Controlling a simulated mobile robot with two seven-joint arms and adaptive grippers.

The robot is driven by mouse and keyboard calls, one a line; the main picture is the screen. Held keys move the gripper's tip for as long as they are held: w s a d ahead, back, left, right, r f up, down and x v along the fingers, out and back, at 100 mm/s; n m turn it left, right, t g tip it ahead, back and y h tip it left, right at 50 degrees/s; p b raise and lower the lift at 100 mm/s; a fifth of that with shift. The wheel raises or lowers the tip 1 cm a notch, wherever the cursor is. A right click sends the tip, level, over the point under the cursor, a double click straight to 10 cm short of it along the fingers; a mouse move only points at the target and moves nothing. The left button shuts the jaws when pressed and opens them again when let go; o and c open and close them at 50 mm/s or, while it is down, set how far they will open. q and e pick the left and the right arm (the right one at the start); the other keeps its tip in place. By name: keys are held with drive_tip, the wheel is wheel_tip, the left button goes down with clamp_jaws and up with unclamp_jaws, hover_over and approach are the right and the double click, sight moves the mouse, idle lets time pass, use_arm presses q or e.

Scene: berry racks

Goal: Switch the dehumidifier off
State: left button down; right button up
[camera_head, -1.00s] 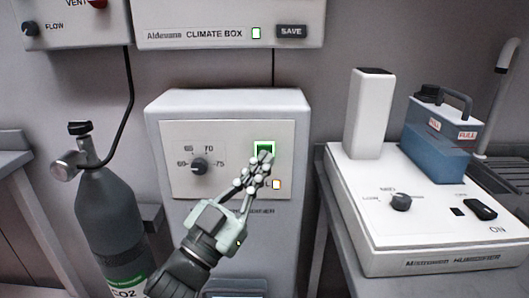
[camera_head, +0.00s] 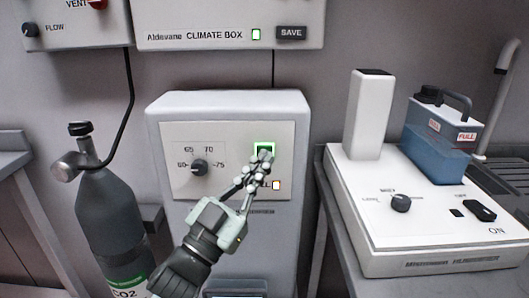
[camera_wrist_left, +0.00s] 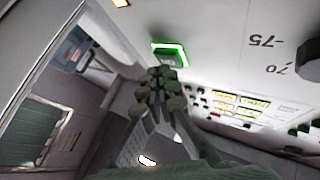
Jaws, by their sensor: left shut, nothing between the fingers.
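The dehumidifier (camera_head: 232,104) is a white box in the middle of the head view. Its front panel bears a dial (camera_head: 199,166) marked 60 to 75 and a power switch (camera_head: 265,149) with a glowing green frame. A small amber-white light (camera_head: 276,185) is lit below the switch. My left gripper (camera_head: 262,160) is shut and empty, its fingertips at the lower edge of the switch. In the left wrist view the fingertips (camera_wrist_left: 162,80) are just beside the green-lit switch (camera_wrist_left: 170,55); I cannot tell whether they touch it. My right gripper is not in view.
A CO2 cylinder (camera_head: 110,215) stands left of the dehumidifier. The climate box (camera_head: 230,35) hangs above. At right, a humidifier (camera_head: 430,250) with a blue tank (camera_head: 440,128) and a white column (camera_head: 369,115) sits on a bench.

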use_arm(q)
drive_tip(key=shift+w, duration=0.5)
idle(0.8)
drive_tip(key=shift+s, duration=0.15)
drive_tip(key=shift+s+p, duration=0.3)
drive_tip(key=shift+s, duration=0.45)
drive_tip(key=shift+s, duration=0.15)
drive_tip(key=s, duration=0.4)
drive_tip(key=shift+s+p, duration=0.3)
drive_tip(key=shift+s, duration=0.05)
